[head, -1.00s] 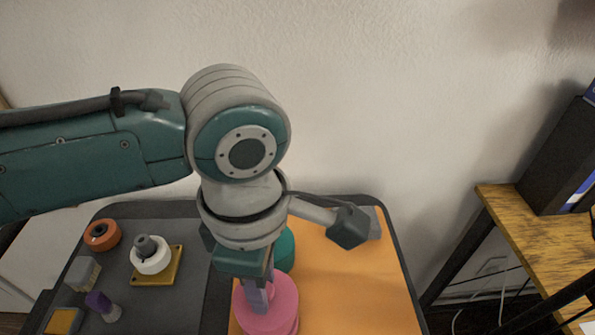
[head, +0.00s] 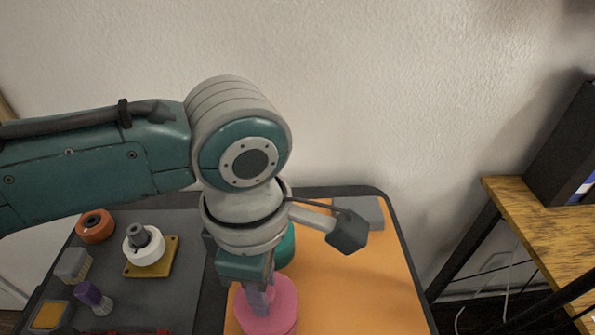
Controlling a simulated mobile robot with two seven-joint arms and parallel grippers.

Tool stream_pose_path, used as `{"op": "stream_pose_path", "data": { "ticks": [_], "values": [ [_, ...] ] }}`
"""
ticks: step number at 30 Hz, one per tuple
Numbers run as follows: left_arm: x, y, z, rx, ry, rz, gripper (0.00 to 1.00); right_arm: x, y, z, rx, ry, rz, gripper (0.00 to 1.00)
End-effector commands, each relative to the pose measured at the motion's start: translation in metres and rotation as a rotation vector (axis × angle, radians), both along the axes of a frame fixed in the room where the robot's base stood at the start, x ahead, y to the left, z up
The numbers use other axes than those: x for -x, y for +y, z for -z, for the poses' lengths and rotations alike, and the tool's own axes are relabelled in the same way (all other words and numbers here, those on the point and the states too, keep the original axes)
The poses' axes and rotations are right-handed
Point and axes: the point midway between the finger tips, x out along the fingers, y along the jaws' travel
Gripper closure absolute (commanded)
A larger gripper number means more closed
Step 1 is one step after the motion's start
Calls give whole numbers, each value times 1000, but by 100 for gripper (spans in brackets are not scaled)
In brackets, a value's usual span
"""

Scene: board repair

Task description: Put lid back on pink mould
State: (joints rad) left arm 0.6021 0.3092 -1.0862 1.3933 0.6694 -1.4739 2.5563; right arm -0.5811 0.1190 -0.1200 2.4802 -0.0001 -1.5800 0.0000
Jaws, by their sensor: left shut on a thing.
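The pink mould (head: 283,308) is a round pink thing at the bottom middle of the head view, on the orange mat. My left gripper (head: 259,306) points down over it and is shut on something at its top. That looks like the pink lid, but lid and mould cannot be told apart from above. The fingers hide part of the pink top. My right gripper is not in view.
A teal round object (head: 286,246) stands behind the mould, partly hidden by my arm. A grey block (head: 362,209) lies at the back of the orange mat (head: 360,285). Left are an orange roll (head: 95,226), a white spool on a yellow plate (head: 145,247), and a purple-handled brush (head: 93,296).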

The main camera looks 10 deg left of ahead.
Motion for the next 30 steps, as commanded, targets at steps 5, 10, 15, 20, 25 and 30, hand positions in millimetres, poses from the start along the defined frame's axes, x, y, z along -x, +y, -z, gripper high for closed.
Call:
{"op": "stream_pose_path", "data": {
  "ticks": [5, 10, 15, 20, 25, 30],
  "values": [
    [0, 0, -1, 1, 0, 0, 100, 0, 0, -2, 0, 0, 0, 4],
    [0, -1, -1, 2, 1, 0, 100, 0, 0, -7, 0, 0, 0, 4],
    [0, 0, -1, 0, 1, -1, 100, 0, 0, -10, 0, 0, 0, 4],
    [0, 0, 0, 0, 0, 0, 100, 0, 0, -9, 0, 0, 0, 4],
    [0, 0, 0, 0, 0, 0, 100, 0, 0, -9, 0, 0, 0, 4],
    [0, 0, 0, 0, 0, 0, 100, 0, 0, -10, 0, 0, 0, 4]
  ]
}}
